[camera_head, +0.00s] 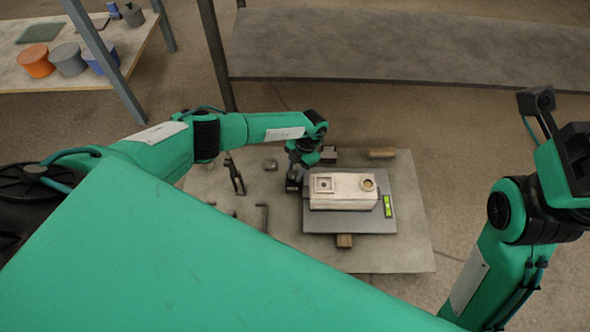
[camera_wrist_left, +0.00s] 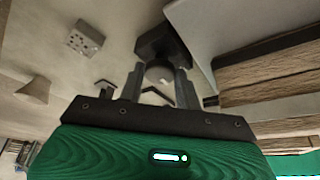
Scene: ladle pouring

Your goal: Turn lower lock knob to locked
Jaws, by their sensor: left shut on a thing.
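My left gripper (camera_head: 293,184) reaches down at the left edge of a grey plate, beside a cream box-shaped part. In the left wrist view its two fingers (camera_wrist_left: 160,82) stand on either side of a small grey rounded knob (camera_wrist_left: 160,71) and are shut on it. The knob sits against a dark block (camera_wrist_left: 163,41). In the head view the gripper hides the knob, so I cannot tell its turned position or any lock marking. My right gripper (camera_head: 576,152) is partly in view at the right edge; its fingers do not show.
The cream part (camera_head: 342,198) lies on the grey plate (camera_head: 350,222) with a green level (camera_head: 388,206). Wood blocks (camera_head: 344,241) and dark brackets (camera_head: 235,178) lie around it on the low board (camera_head: 405,258). A dark table (camera_head: 400,45) stands behind; tubs (camera_head: 36,61) stand at upper left.

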